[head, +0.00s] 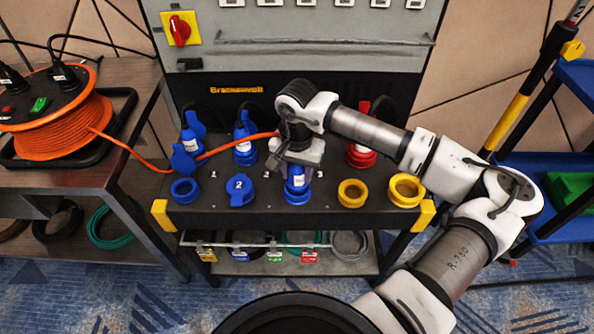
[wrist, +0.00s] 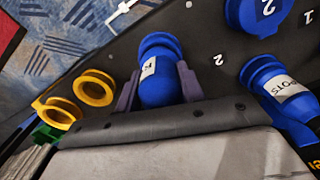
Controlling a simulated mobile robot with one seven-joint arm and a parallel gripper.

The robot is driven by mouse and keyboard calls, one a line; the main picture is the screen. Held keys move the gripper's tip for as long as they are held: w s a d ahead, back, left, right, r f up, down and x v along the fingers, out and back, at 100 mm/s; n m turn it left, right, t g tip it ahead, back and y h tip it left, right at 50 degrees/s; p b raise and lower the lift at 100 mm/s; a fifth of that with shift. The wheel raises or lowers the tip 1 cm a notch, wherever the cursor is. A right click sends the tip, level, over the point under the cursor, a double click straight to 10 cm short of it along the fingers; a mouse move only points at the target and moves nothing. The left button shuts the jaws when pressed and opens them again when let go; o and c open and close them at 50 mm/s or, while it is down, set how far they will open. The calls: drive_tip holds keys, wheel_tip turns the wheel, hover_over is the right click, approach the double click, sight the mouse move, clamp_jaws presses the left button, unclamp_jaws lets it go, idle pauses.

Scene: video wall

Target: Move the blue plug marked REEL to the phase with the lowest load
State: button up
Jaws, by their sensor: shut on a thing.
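In the head view my gripper (head: 297,186) points down at the front row of the dark panel and is shut on a blue plug (head: 296,176). An orange cable runs from the reel to behind my gripper. In the wrist view the same blue plug (wrist: 158,88) sits between the two fingers, its white label only partly readable. Its end meets a blue collar (wrist: 160,42) at the panel; I cannot tell whether it is fully seated. To its left in the head view is a blue capped socket (head: 240,190) marked 2, then an open blue socket (head: 185,191).
Blue plugs (head: 244,146) and a red plug (head: 361,154) stand in the back row. Two yellow sockets (head: 352,193) (head: 405,190) lie right of my gripper. The orange reel (head: 60,115) is at left. Small meters (head: 305,2) are cut off at the top, unreadable. A blue plug marked SPOTS (wrist: 285,98) is close by.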

drive_tip(key=shift+f+b, duration=0.6)
drive_tip(key=shift+b, duration=0.1)
drive_tip(key=o, duration=1.6)
drive_tip(key=shift+c, duration=0.2)
drive_tip(key=shift+r, duration=0.1)
drive_tip(key=shift+r+p, duration=1.35)
drive_tip(key=shift+r, duration=1.6)
